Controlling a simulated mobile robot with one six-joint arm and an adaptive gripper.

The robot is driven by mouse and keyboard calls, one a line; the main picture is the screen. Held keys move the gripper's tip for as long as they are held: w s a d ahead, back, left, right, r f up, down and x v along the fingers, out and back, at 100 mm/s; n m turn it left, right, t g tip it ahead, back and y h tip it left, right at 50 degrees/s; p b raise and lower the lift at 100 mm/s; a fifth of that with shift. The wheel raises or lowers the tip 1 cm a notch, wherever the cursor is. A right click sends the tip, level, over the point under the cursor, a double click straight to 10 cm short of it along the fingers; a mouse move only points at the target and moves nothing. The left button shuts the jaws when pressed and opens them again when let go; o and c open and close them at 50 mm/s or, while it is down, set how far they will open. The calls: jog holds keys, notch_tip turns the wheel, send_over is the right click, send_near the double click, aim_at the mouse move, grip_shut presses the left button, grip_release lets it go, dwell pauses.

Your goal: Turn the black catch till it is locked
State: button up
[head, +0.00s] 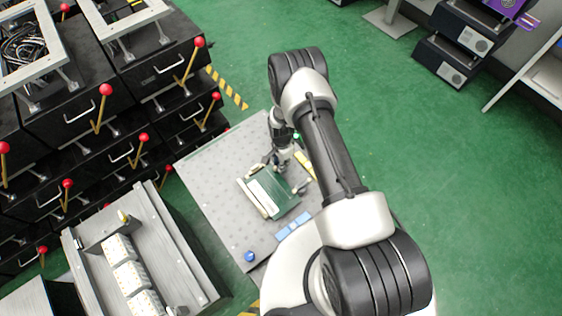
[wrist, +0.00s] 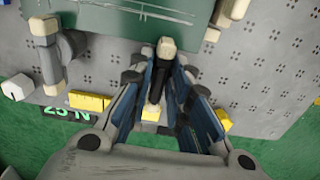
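In the wrist view, a black catch (wrist: 157,88) with a pale beige end (wrist: 166,47) stands at the lower edge of a green panel (wrist: 120,18). My gripper (wrist: 160,78) has its two blue-grey fingers on either side of the catch. The fingers look spread, with the catch between them and close to the left finger; I cannot tell whether it touches. In the head view, my gripper (head: 279,160) is at the top edge of the green panel (head: 284,186). The catch is not clear there, being small and partly behind my gripper.
The panel is on a grey perforated plate (head: 215,165). A second lever (wrist: 46,55) with a beige end stands left in the wrist view, near yellow blocks (wrist: 88,101). Black drawer units (head: 70,115) with red-knobbed levers stand left in the head view.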

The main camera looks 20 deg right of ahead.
jog(key=shift+o, duration=1.2)
jog(key=shift+r, duration=0.15)
notch_tip(320, 180, up, 12)
